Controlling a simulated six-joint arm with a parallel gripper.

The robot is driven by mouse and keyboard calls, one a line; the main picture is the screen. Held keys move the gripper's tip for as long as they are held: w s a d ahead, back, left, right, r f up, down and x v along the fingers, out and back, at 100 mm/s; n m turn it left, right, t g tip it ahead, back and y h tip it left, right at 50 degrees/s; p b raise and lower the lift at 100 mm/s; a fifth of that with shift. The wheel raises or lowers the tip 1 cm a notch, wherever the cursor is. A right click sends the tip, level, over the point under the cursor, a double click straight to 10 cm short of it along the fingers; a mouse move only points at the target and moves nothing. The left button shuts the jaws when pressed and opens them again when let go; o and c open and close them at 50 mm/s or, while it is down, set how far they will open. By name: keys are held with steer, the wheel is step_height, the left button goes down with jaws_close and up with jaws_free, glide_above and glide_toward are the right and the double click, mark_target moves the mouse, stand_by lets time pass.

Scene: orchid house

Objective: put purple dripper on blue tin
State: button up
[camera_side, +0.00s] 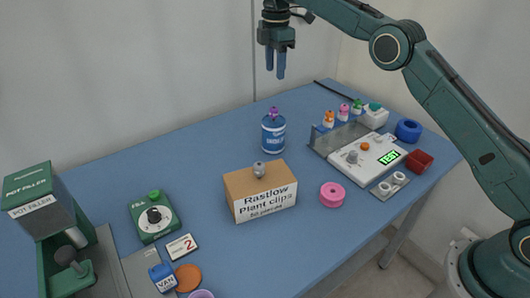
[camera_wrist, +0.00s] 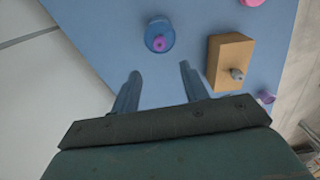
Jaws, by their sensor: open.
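The blue tin (camera_side: 273,136) stands upright near the back middle of the blue table. The purple dripper (camera_side: 273,114) sits on top of the tin. In the wrist view the blue tin (camera_wrist: 151,29) shows from above, with the purple dripper (camera_wrist: 160,44) at its top, ahead of the fingers. My gripper (camera_side: 275,76) is open and empty, raised above the tin and clear of it. Its two fingers also show in the wrist view (camera_wrist: 160,80), apart with only table between them.
A cardboard plant clips box (camera_side: 262,201) with a grey dripper (camera_side: 259,170) on top stands in front of the tin. A tester (camera_side: 368,155) and rack with several coloured drippers are at right. A pink roll (camera_side: 332,195) lies nearby. A pot filler (camera_side: 45,205) stands at left.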

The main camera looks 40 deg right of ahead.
steer(key=s+d+r+m+t, duration=0.1)
steer(key=s+r+m, duration=0.3)
steer(key=s+r, duration=0.4)
steer(key=s+d+r+m+t, duration=0.2)
steer(key=s+r+m, duration=0.2)
steer(key=s+r, duration=0.5)
steer(key=s+f+m+t, duration=0.1)
steer(key=s+f, duration=0.3)
steer(key=s, duration=0.5)
steer(key=s+f+m, duration=0.4)
steer(key=s, duration=0.5)
steer(key=s+d+f+m+t, duration=0.1)
steer(key=s+f+m, duration=0.2)
steer(key=s, duration=0.7)
steer(key=shift+f+t, duration=0.3)
steer(key=shift+f, duration=0.55)
